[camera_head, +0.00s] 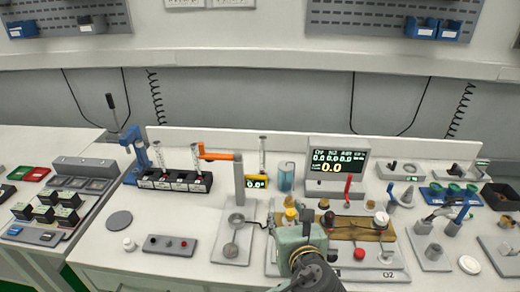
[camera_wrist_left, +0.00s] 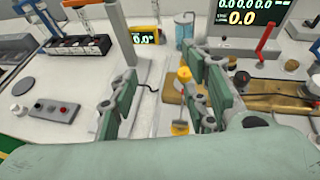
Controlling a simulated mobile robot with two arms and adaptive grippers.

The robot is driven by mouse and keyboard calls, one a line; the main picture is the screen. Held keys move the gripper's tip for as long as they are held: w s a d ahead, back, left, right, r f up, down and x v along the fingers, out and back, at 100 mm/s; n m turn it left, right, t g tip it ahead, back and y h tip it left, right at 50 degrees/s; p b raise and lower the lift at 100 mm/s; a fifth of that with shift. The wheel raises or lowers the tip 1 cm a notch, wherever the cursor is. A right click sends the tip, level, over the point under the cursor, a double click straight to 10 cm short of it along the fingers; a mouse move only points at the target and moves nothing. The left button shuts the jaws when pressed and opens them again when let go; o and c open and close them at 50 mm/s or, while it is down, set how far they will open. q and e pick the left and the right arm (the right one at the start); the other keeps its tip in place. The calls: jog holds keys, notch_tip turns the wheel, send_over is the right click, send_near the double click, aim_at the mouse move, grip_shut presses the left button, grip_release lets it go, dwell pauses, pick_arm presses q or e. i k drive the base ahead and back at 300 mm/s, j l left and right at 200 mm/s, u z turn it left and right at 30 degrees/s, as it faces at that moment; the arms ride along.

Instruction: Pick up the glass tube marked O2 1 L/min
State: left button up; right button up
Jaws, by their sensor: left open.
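My left gripper (camera_head: 306,220) is over the front middle of the table. In the wrist view its green fingers (camera_wrist_left: 160,78) are spread apart with nothing held between them. A slim, clear-looking piece with a yellow-orange top (camera_wrist_left: 184,76) stands in the gap, close to the right finger; its yellow top also shows in the head view (camera_head: 290,213). Other clear graduated tubes stand farther back: one at the left of the black rack (camera_head: 157,154), one at its right (camera_head: 195,156), and one behind the small yellow display (camera_head: 262,152). I cannot read O2 1 L/min on any of them.
A steel post with an orange arm (camera_head: 239,180) rises left of the gripper. A monitor (camera_head: 337,168) stands behind it, beside a blue-tinted jar (camera_head: 286,177). A brass block with knobs and levers (camera_head: 350,228) lies right.

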aim_at(262, 139)
jog(key=i+j, duration=0.15)
jog(key=i, duration=0.35)
jog(key=i+j, duration=0.2)
jog(key=i, duration=0.25)
